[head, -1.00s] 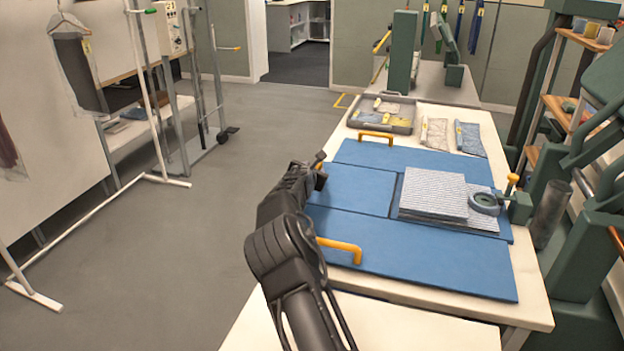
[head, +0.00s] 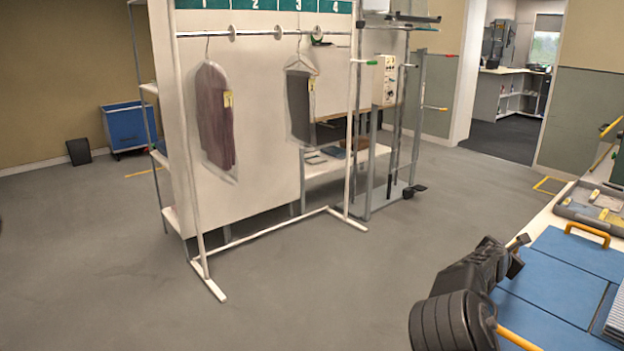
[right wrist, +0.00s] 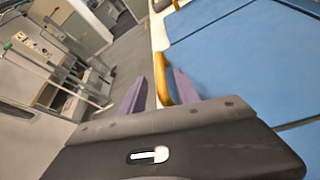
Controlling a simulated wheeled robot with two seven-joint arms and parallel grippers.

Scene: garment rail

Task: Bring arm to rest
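My right gripper (head: 517,255) is at the lower right of the head view, by the left edge of the table with blue panels (head: 562,275). In the right wrist view its two purple fingers (right wrist: 160,92) stand apart with nothing held between them. A yellow handle (right wrist: 162,78) shows in the gap between the fingers there, but I cannot tell how far beyond them it is. In the head view a yellow handle (head: 587,234) stands on the panel at the far side, apart from the gripper. My left gripper is not in view.
A white garment rail (head: 270,34) carries a brown garment in clear cover (head: 215,120) and a dark garment (head: 300,108). A grey tray (head: 590,208) lies on the table's far end. A blue bin (head: 130,128) stands at the back left. The floor between is clear.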

